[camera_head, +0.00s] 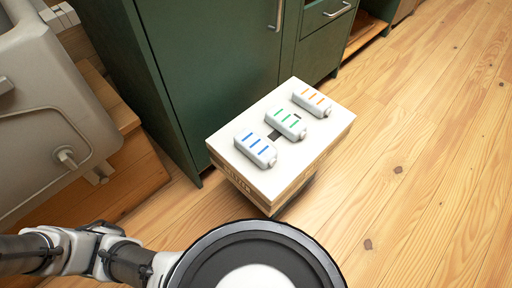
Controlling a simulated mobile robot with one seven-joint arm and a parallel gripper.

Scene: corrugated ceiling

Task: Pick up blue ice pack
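The blue ice pack (256,149), white with blue stripes, lies on the near left part of a white-topped box (236,175). An ice pack with green stripes (286,123) lies in the middle of the box top. One with orange stripes (312,102) lies toward the far right. The three are in a diagonal row and apart from each other. My arm shows at the lower left, well short of the box. My gripper is not in view.
A green cabinet (215,70) with metal handles stands behind the box. A grey appliance (50,110) on a wooden base is at the left. Open wooden floor (420,170) lies to the right of the box. A small dark patch shows on the box between packs.

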